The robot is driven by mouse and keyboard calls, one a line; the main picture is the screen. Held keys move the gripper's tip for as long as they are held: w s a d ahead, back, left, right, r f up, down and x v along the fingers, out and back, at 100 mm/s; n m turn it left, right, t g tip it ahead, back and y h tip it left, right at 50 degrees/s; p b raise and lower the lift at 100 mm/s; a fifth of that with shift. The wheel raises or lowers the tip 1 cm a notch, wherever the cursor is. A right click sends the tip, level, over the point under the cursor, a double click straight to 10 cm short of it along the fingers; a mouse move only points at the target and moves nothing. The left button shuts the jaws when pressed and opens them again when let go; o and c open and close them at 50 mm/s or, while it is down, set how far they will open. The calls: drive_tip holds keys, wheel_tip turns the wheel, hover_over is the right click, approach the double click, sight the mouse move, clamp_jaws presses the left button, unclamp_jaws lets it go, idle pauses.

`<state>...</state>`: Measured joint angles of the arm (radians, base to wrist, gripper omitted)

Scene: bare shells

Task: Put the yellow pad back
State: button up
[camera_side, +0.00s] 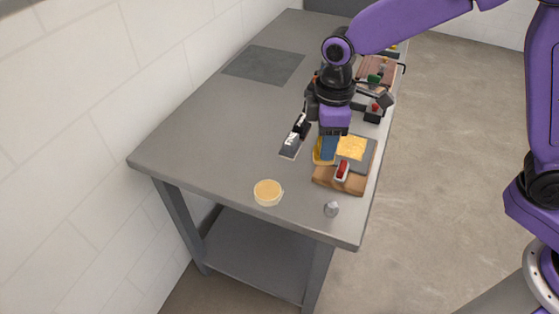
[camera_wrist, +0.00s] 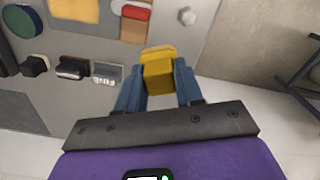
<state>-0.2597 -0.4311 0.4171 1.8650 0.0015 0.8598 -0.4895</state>
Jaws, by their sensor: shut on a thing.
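My gripper (camera_side: 328,150) points down beside the grey block on the near part of the bench. Its blue fingers are shut on the yellow pad (camera_side: 318,154), partly hidden by a finger in the side view. In the wrist view, my gripper (camera_wrist: 158,88) holds the yellow pad (camera_wrist: 158,76) between both fingers; a wider yellow part shows at its far end. I cannot tell whether the pad touches the bench. A small plate marked FINE (camera_wrist: 106,73) lies to the left of the fingers in the wrist view; the plate (camera_side: 290,147) is left of my gripper in the side view.
A grey block with an orange-yellow top (camera_side: 351,147) and a wooden board (camera_side: 340,182) with a red-and-white piece (camera_side: 342,170) stand close right. A round orange disc (camera_side: 268,192) and a silver knob (camera_side: 332,209) lie near the front edge. A dark mat (camera_side: 264,65) is at the back.

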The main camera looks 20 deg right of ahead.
drive_tip(key=w+a+f, duration=0.2)
drive_tip(key=w, duration=0.1)
drive_tip(key=w+a+f, duration=0.2)
drive_tip(key=w+f, duration=0.1)
drive_tip(key=w+a+f, duration=0.2)
drive_tip(key=w+f, duration=0.1)
drive_tip(key=shift+w+f, duration=0.1)
drive_tip(key=shift+f, duration=0.05)
drive_tip(key=shift+w+f, duration=0.15)
drive_tip(key=shift+f, duration=1.6)
drive_tip(key=shift+f, duration=0.1)
drive_tip(key=o, duration=0.9)
